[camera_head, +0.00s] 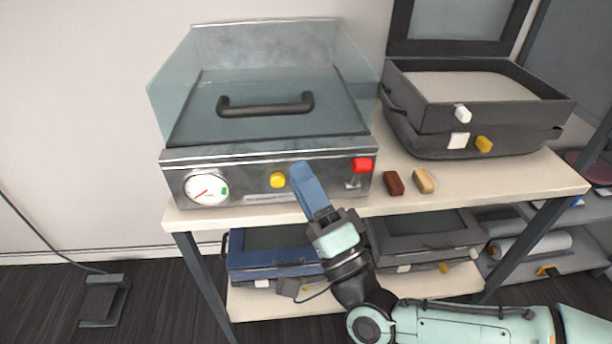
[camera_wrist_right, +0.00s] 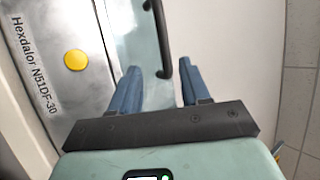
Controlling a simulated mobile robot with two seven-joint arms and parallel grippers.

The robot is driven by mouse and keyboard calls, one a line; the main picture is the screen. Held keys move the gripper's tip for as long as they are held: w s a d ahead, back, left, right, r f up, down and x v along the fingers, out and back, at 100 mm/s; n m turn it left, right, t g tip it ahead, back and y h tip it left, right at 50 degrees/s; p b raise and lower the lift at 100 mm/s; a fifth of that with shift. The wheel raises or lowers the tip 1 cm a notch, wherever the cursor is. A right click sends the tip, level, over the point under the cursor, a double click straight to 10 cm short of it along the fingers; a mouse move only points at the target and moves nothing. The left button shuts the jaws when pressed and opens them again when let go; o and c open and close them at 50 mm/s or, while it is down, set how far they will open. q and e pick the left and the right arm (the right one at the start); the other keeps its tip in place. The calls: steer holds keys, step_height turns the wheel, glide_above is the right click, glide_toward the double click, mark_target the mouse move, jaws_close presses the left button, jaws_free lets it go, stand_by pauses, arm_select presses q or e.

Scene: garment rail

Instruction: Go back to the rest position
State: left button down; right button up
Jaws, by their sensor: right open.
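My right gripper (camera_head: 304,180) is in front of the machine's front panel, overlapping it in the head view between a yellow button (camera_head: 278,180) and a red switch (camera_head: 362,166). In the right wrist view its blue fingers (camera_wrist_right: 159,78) are spread apart with nothing held between them. The metal machine (camera_head: 230,160) has a glassy cover and a dark bar handle (camera_head: 265,104). The handle also shows in the wrist view (camera_wrist_right: 161,35), beyond the fingers, as does the yellow button (camera_wrist_right: 75,60) at left. My left gripper is not in view.
The machine stands on a pale table (camera_head: 500,185). A dark red block (camera_head: 393,183) and a tan block (camera_head: 424,181) lie to its right, before an open dark case (camera_head: 437,112). A blue case (camera_head: 262,262) sits on the lower shelf. A pedal (camera_head: 103,300) lies on the floor at left.

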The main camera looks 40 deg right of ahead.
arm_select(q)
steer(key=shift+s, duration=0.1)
arm_select(e)
steer(key=shift+s+f, duration=0.1)
stand_by(0.4)
